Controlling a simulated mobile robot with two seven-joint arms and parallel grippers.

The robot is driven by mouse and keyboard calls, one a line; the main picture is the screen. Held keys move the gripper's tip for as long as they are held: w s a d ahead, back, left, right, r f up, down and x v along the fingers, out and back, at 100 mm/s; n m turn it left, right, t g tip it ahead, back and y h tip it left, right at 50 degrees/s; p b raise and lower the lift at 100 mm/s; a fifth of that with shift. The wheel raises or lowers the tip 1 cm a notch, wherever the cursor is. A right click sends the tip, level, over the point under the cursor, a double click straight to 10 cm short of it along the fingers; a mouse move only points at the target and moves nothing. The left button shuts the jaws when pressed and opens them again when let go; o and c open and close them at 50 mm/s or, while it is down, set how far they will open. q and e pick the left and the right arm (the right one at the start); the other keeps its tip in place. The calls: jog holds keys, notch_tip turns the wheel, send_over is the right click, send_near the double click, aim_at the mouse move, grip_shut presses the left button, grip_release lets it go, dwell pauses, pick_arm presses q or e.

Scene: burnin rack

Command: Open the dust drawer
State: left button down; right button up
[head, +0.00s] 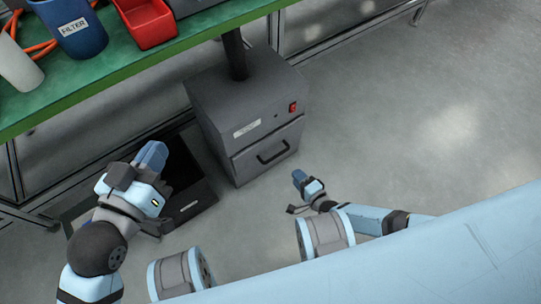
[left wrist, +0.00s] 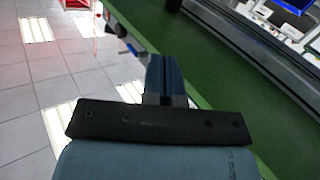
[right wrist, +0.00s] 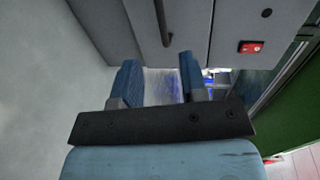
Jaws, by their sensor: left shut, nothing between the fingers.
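The dust drawer (head: 254,161) is the lower front panel of a grey floor cabinet (head: 225,90). It looks shut, flush with the cabinet. Its dark bar handle (head: 272,153) runs across the front. My right gripper (head: 299,179) is open and empty, low in front of the drawer and apart from the handle. In the right wrist view the handle (right wrist: 163,24) shows ahead, beyond the spread fingers (right wrist: 160,84). My left gripper (head: 152,155) is shut and empty, left of the cabinet; its closed fingers show in the left wrist view (left wrist: 162,80).
A red switch (head: 292,107) and a label sit above the drawer. A black open bin (head: 196,207) stands on the floor left of the cabinet, close to my left arm. A green bench (head: 110,72) carries blue and red containers. The floor at right is clear.

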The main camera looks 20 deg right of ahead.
aim_at(277, 155)
jog(key=b+x, duration=0.5)
jog(key=x, duration=0.7)
jog(key=shift+w+f, duration=0.1)
jog(key=shift+w, duration=0.2)
pick_arm(q)
jog(key=w+m+t, duration=0.1)
jog(key=w+a+r+m+h, duration=0.1)
jog(key=m, duration=0.1)
jog(key=shift+w+a+m+t, duration=0.15)
jog(key=shift+a+m+t, duration=0.15)
jog(key=shift+t, duration=0.1)
pick_arm(e)
jog(key=shift+w+a, duration=0.2)
jog(key=shift+w, duration=0.2)
pick_arm(q)
jog(key=shift+f, duration=0.1)
pick_arm(e)
grip_shut()
